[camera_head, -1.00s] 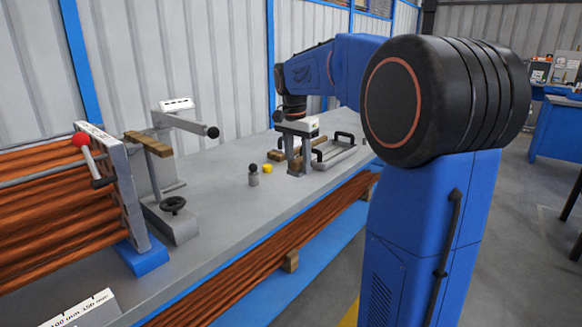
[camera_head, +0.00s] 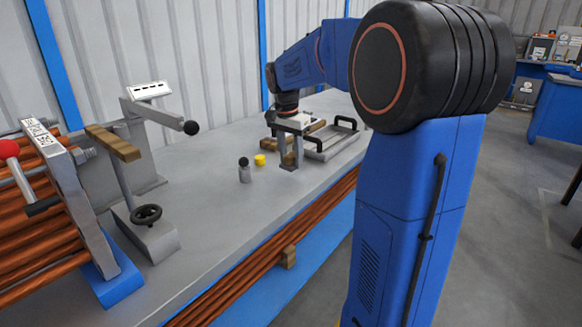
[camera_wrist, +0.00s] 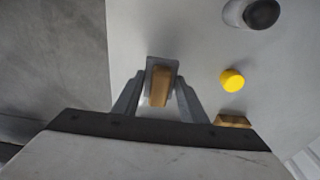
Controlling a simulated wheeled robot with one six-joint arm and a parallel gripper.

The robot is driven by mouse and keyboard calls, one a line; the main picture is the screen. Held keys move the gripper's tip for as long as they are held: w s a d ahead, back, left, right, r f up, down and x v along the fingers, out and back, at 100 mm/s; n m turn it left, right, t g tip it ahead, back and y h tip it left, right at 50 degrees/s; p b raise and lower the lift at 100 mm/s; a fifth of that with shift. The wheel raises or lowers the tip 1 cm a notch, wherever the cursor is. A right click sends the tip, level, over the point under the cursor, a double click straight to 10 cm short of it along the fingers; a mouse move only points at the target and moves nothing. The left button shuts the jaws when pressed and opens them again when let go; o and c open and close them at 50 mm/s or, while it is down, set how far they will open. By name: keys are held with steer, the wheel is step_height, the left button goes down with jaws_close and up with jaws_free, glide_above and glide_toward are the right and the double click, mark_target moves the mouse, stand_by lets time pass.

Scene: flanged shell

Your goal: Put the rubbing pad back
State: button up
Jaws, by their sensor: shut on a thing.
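My gripper (camera_wrist: 160,78) is shut on a small block with a tan face and grey sides, which I take to be the rubbing pad (camera_wrist: 160,88). In the wrist view the pad sits between the two grey fingers, above the grey bench top near its edge. In the head view my gripper (camera_head: 292,150) points down over the bench, and the pad is too small there to make out surely. I cannot tell whether the pad touches the bench. The pad's own place is not clear in either view.
A yellow cap (camera_head: 260,160) and a grey post with a black knob (camera_head: 244,172) stand left of my gripper. A fixture with a handwheel (camera_head: 146,214) stands at left.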

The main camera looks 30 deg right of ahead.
mark_target(291, 166)
steer(key=shift+f, duration=1.7)
steer(key=shift+f, duration=0.15)
steer(key=o, duration=1.1)
